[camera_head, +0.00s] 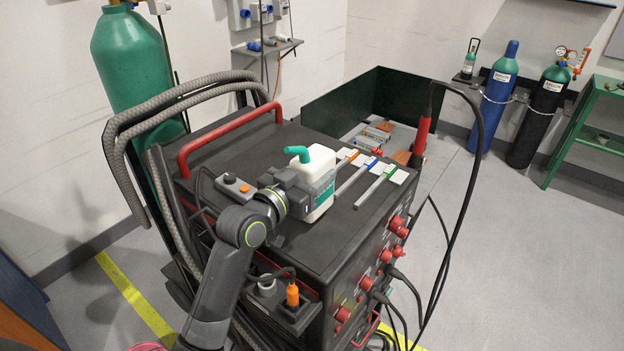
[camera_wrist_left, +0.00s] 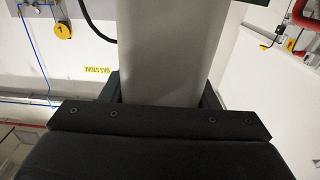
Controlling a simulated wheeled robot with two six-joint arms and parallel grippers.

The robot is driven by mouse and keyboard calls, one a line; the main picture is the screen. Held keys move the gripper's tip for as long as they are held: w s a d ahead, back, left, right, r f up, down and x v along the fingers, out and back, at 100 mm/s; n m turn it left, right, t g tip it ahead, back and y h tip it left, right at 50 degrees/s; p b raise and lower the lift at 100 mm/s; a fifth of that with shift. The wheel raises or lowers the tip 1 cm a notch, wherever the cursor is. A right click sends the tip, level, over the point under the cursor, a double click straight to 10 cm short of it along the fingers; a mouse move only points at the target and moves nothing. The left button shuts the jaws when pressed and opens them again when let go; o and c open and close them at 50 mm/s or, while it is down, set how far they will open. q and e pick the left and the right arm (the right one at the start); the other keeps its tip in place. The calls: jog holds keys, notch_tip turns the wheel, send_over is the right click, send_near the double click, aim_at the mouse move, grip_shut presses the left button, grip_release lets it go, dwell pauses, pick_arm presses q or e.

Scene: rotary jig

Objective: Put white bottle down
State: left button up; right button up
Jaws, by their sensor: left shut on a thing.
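The white bottle (camera_head: 319,172) has a teal nozzle cap and a teal patch low on its side. It is upright at the top of the dark welding cabinet (camera_head: 255,147). My left gripper (camera_head: 312,190) reaches in from the left and is shut on the bottle's body. I cannot tell whether the bottle's base touches the cabinet top or hangs just above it. In the left wrist view, a pale grey surface (camera_wrist_left: 175,50), probably the bottle, stands between the dark fingers. My right gripper is not in view.
Several coloured-tipped rods with white tags (camera_head: 372,180) lie just right of the bottle. A small box with an orange button (camera_head: 238,187) sits to its left. A red handle (camera_head: 225,133) edges the cabinet's back left. Free top surface lies behind the bottle.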

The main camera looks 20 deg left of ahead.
pick_arm(q)
jog(key=shift+s+f, duration=0.1)
jog(key=shift+f, duration=0.75)
jog(key=shift+f, duration=0.1)
jog(key=o, duration=0.7)
jog(key=shift+f, duration=0.15)
jog(key=o, duration=0.4)
